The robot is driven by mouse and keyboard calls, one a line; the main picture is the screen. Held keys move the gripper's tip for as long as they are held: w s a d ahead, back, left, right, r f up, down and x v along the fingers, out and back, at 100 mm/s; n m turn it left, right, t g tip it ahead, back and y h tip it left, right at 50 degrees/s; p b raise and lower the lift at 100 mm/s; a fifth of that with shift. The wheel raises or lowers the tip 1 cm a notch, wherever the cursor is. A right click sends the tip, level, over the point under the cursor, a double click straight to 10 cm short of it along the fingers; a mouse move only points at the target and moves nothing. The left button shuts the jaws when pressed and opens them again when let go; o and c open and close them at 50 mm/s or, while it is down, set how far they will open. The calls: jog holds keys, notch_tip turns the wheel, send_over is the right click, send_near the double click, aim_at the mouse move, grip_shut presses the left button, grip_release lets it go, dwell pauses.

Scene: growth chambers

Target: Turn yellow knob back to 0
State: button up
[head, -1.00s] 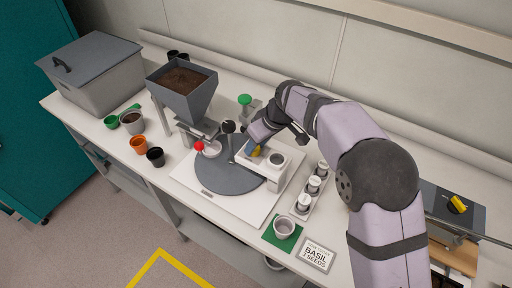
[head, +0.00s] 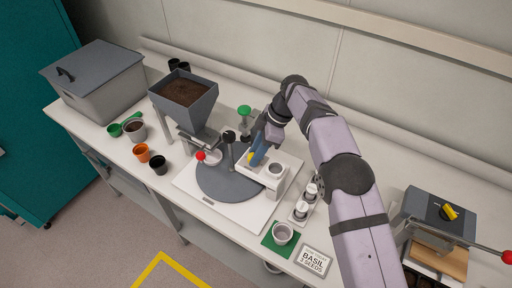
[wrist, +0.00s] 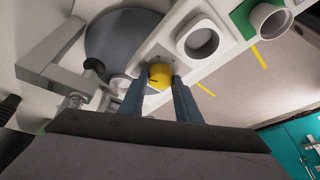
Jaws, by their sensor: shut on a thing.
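In the head view only a sliver of the knob (head: 250,157) shows beside my fingers. My gripper (wrist: 156,88) is shut on this knob, one blue-grey finger on each side. In the head view my gripper (head: 257,154) reaches in over the turntable's right side.
A soil hopper (head: 184,90) and a black-knobbed post (head: 229,140) stand left of my gripper. White-lidded jars (head: 301,211) and a cup on a green mat (head: 270,241) are in front.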

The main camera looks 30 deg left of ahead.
jog(key=shift+n+p, duration=0.6)
jog(key=shift+p, duration=0.05)
jog(key=o, duration=0.8)
jog(key=shift+w+d+r+b, duration=0.1)
jog(key=shift+w+r+b, duration=0.1)
jog(key=shift+r+b, duration=0.25)
jog(key=p+v, duration=0.2)
jog(key=v, duration=0.3)
jog(key=shift+r, duration=0.1)
jog(key=shift+w+d+r+p, duration=0.15)
jog(key=shift+r+p, duration=0.4)
jog(key=shift+p, duration=0.2)
